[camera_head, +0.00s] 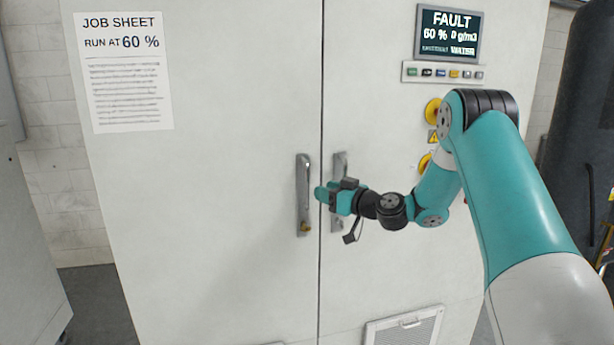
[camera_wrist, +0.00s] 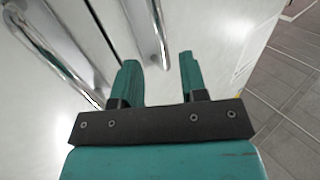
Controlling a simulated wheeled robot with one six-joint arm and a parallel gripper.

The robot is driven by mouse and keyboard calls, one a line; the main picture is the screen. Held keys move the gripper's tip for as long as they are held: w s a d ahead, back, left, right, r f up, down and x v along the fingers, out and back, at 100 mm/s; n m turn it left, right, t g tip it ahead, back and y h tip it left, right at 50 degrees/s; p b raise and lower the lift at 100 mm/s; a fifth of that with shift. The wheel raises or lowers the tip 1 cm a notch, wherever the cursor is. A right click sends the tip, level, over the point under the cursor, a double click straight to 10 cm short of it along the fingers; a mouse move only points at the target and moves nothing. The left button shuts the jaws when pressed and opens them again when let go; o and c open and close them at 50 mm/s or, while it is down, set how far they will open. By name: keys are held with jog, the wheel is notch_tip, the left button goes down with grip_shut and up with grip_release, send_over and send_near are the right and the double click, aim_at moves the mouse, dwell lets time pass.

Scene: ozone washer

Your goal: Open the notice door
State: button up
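The notice door (camera_head: 230,250) is the left cabinet door, with a job sheet (camera_head: 120,72) on it. It appears closed against the right door (camera_head: 375,270). A long metal handle (camera_head: 304,195) stands upright on the notice door by the seam. A second handle (camera_head: 340,163) on the right door is partly hidden by my gripper (camera_head: 321,193). In the wrist view my gripper (camera_wrist: 158,68) has its two teal fingers apart, with nothing clasped. One metal handle (camera_wrist: 155,38) is just ahead of the fingertips, and another (camera_wrist: 52,48) lies to the left. I cannot tell whether the fingers touch a handle.
A screen (camera_head: 448,33) reads FAULT, 60 %, 0 g/m3, above a row of buttons (camera_head: 441,73). Yellow round controls (camera_head: 433,110) stick out behind my arm. A vent grille (camera_head: 404,328) is low on the right door. A grey cabinet (camera_head: 25,230) stands at the left.

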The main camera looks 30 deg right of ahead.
aim_at(307, 185)
jog(key=p+x, duration=0.2)
jog(key=x, duration=0.5)
jog(key=shift+w+p, duration=0.1)
jog(key=shift+p, duration=0.25)
grip_shut()
